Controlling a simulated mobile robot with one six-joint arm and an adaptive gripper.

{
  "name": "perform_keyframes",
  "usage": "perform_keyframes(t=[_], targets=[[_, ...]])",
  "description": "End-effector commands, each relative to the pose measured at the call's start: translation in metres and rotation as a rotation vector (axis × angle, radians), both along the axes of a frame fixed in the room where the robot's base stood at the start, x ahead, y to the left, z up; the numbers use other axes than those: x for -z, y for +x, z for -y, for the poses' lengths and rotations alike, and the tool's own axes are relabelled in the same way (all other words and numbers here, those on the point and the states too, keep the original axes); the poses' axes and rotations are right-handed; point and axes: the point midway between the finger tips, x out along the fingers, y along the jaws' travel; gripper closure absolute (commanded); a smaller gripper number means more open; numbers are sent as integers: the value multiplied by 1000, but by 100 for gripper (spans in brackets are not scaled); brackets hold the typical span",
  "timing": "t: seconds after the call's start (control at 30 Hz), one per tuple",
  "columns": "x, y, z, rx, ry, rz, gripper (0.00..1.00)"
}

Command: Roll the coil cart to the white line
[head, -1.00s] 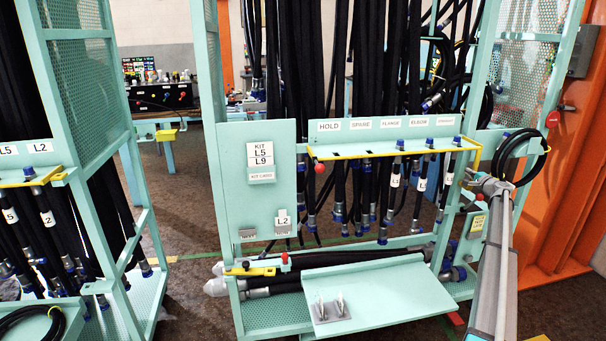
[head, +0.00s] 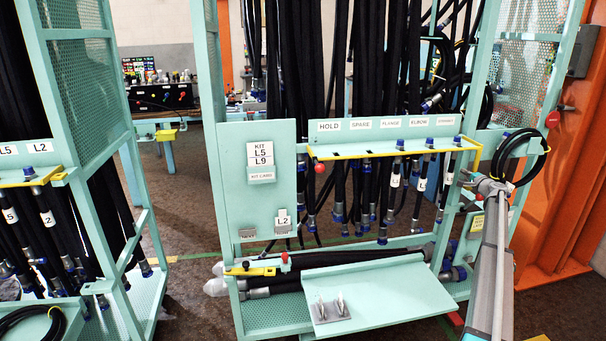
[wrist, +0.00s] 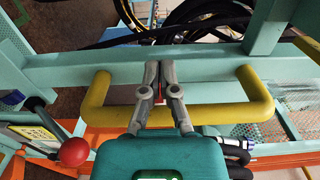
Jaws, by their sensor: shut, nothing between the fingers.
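The teal hose rack (head: 395,147) in the middle of the head view carries black hoses. A black hose coil (head: 520,158) hangs at its right side. I cannot tell for certain which frame is the coil cart. In the wrist view a yellow bar handle (wrist: 105,113) is fixed to a teal rail (wrist: 215,58). My gripper (wrist: 160,68) is shut and empty, its fingers reaching across the middle of the handle; I cannot tell whether they touch it. In the head view my gripper (head: 470,179) is small, just left of the coil. I cannot make out a white line.
A red ball knob (wrist: 75,152) stands left of the gripper in the wrist view. Another hose rack (head: 100,200) is at the left, with open floor (head: 185,222) between the racks. An orange frame (head: 565,190) stands at the right. A tilted teal shelf (head: 380,292) juts out in front.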

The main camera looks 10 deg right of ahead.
Motion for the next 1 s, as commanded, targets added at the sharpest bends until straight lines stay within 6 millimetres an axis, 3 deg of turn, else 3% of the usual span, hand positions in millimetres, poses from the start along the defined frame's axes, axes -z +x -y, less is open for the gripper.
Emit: perform_keyframes(t=[0.47, 1.0], targets=[[0, -4, 0, 0, 0, 0, 100], [0, -41, 0, 0, 0, 0, 100]])
